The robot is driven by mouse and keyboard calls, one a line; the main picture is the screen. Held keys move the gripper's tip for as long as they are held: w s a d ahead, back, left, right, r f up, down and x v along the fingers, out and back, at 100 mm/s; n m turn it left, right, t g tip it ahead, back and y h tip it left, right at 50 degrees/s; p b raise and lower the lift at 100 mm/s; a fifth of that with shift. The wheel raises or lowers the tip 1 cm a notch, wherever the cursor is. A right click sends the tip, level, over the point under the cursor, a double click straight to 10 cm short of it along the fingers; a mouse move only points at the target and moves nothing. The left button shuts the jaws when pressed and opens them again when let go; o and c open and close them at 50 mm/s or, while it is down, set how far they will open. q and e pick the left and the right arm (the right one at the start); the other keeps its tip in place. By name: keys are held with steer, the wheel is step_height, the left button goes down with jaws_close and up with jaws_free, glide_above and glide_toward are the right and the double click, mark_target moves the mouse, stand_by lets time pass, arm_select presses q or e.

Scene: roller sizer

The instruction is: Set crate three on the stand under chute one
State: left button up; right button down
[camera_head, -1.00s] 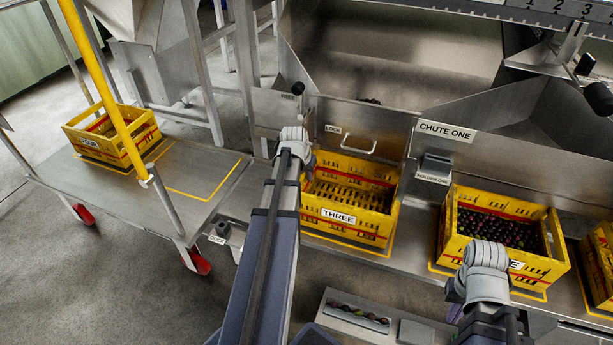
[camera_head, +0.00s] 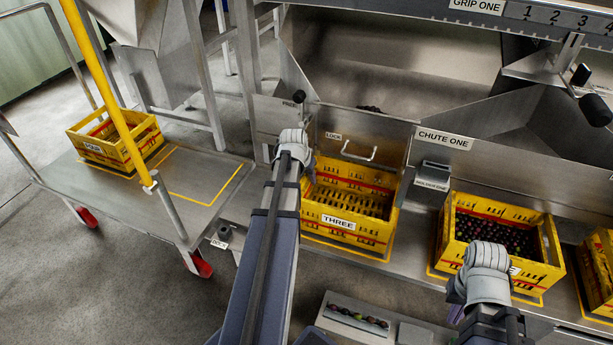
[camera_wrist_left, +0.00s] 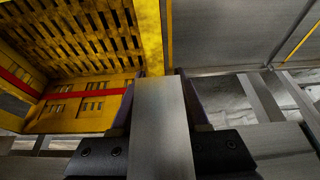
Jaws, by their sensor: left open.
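Crate three (camera_head: 338,222), yellow with a red band and a "THREE" label, sits upright on a yellow-outlined place, left of the "CHUTE ONE" sign (camera_head: 444,139). It looks empty. My left gripper (camera_head: 309,168) is at its rear left corner. In the left wrist view the open fingers (camera_wrist_left: 158,103) point at the crate's yellow wall (camera_wrist_left: 151,38); contact is unclear. Below the chute sign, another yellow crate (camera_head: 480,258) holds dark round fruit; its label is mostly hidden. My right arm's end (camera_head: 487,272) is in front of it, its fingers hidden.
Crate four (camera_head: 108,150) stands on a wheeled cart (camera_head: 130,195) at left, beside an empty yellow-outlined place (camera_head: 205,180). A yellow post (camera_head: 105,90) rises there. A knobbed lever (camera_head: 299,97) stands behind my left gripper. Another yellow crate (camera_head: 597,270) is at far right.

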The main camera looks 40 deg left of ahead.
arm_select(q)
steer(key=p+v, duration=0.8)
steer(key=v, duration=0.1)
steer(key=shift+r, duration=0.35)
steer(key=d+m+g, duration=0.1)
steer(key=d, duration=0.7)
steer(key=d+f+m, duration=0.1)
steer(key=d, duration=0.7)
steer(key=d+m+g+h, duration=0.1)
steer(key=d+m, duration=0.1)
steer(key=d, duration=0.6)
steer(key=shift+s+d+f+g, duration=0.1)
steer(key=shift+s+f+g, duration=0.15)
steer(key=shift+s+g, duration=0.1)
steer(key=s+d+m+g, duration=0.1)
steer(key=s+d, duration=0.3)
steer(key=d, duration=0.4)
steer(key=s+d+m+g+y, duration=0.1)
steer(key=s+d+m, duration=0.1)
steer(key=s+d, duration=0.3)
steer(key=d, duration=0.3)
steer(key=shift+s+d, duration=0.15)
steer(key=shift+d, duration=0.1)
steer(key=shift+f, duration=0.1)
